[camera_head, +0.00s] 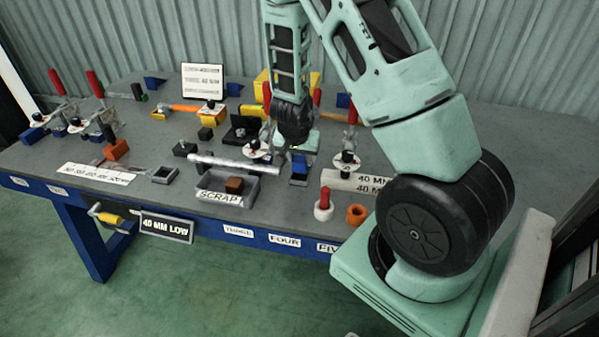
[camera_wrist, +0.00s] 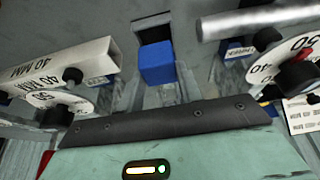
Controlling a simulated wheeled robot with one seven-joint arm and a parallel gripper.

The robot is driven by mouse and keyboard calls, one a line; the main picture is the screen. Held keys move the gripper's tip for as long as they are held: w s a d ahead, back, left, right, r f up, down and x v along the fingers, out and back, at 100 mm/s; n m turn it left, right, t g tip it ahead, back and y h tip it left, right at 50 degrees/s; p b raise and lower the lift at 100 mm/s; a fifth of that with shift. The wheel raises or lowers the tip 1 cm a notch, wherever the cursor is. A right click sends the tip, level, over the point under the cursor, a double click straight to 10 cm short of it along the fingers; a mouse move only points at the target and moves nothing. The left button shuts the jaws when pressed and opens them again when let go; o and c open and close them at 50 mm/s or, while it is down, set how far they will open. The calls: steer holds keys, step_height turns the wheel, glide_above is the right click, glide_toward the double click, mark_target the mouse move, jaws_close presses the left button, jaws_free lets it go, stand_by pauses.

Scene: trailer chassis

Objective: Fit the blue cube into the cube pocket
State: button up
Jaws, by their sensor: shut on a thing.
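The blue cube (camera_wrist: 157,62) is in the middle of the wrist view, between the grey fingers of my gripper (camera_wrist: 160,85), which is shut on it. In the head view my gripper (camera_head: 291,148) points down at the front middle of the bench, with the cube (camera_head: 299,162) partly showing beside it. A grey block-like holder, which looks like the cube pocket (camera_wrist: 150,24), shows just beyond the cube in the wrist view. I cannot tell whether the cube is above the pocket or partly in it. The cube's underside is hidden.
White dial discs with black knobs (camera_head: 347,160) stand close on either side of my gripper. A silver bar (camera_head: 233,163) lies to the left, behind the SCRAP tray (camera_head: 213,197). A red-and-white peg (camera_head: 323,204) and an orange ring (camera_head: 357,214) stand at the right.

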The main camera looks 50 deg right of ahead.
mark_target(300, 168)
steer(key=shift+f+b, duration=0.55)
steer(key=shift+f, duration=1.35)
steer(key=shift+f+b, duration=0.3)
steer(key=o, duration=1)
steer(key=shift+s, duration=0.1)
steer(key=shift+o, duration=0.3)
steer(key=shift+r, duration=0.1)
